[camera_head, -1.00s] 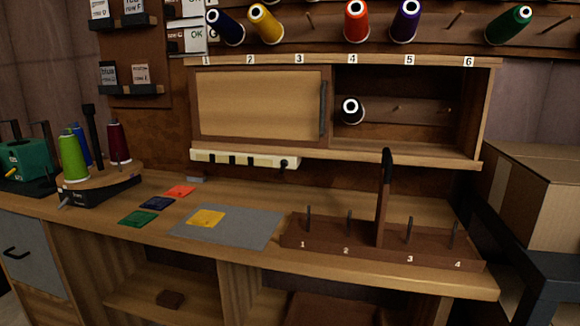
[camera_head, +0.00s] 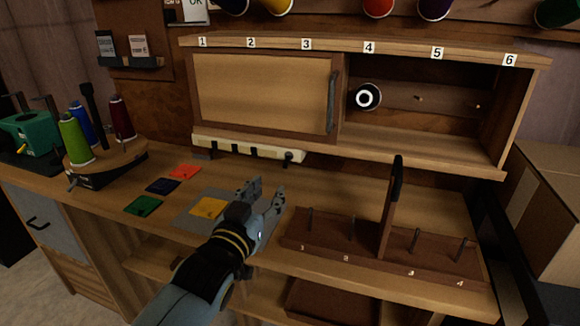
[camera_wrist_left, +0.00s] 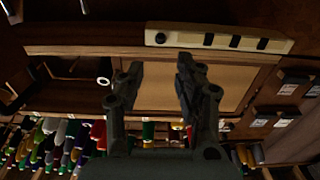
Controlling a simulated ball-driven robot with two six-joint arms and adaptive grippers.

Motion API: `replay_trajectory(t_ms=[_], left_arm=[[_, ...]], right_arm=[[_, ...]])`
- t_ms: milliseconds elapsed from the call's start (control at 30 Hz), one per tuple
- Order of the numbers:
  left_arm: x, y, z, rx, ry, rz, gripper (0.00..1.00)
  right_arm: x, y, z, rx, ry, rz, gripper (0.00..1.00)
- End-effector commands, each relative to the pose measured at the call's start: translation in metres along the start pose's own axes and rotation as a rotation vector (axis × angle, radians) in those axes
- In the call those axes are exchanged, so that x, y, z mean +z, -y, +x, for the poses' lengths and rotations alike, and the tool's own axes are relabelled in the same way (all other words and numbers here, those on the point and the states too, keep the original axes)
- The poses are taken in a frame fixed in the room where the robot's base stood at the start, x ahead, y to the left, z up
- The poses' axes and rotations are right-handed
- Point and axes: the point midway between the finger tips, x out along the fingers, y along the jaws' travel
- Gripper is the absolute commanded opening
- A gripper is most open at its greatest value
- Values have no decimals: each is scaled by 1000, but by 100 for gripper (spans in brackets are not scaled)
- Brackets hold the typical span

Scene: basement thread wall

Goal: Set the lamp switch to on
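A cream strip (camera_head: 235,148) is fixed under the wall cabinet, with several dark rectangular parts and a round dark knob (camera_head: 288,157) at its right end. I cannot tell which part is the lamp switch or how it is set. The strip also shows in the left wrist view (camera_wrist_left: 222,41), upside down, with the knob (camera_wrist_left: 160,38) at its left end. My left gripper (camera_head: 265,191) is open and empty over the bench, below the strip and apart from it. Its spread fingers (camera_wrist_left: 158,72) also show in the left wrist view. My right gripper is not in view.
The cabinet's sliding door (camera_head: 262,93) closes its left half; a dark spool (camera_head: 366,97) sits in the open half. A brown rack (camera_head: 340,258) with pegs and a tall divider stands right of my gripper. Cloth swatches and a spool stand (camera_head: 105,168) are left.

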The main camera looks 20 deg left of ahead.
Motion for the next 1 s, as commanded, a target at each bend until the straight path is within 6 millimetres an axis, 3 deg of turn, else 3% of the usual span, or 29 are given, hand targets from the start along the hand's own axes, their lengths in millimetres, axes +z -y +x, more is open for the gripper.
replay_trajectory(t_ms=[300,500,900,1000], left_arm=[[4,1,62,0,2,2,35],[5,1,90,-1,4,1,35],[2,1,98,-1,5,2,35],[2,1,98,-1,5,2,22]], right_arm=[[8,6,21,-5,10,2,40],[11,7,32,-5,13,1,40],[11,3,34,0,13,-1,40],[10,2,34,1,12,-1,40]])
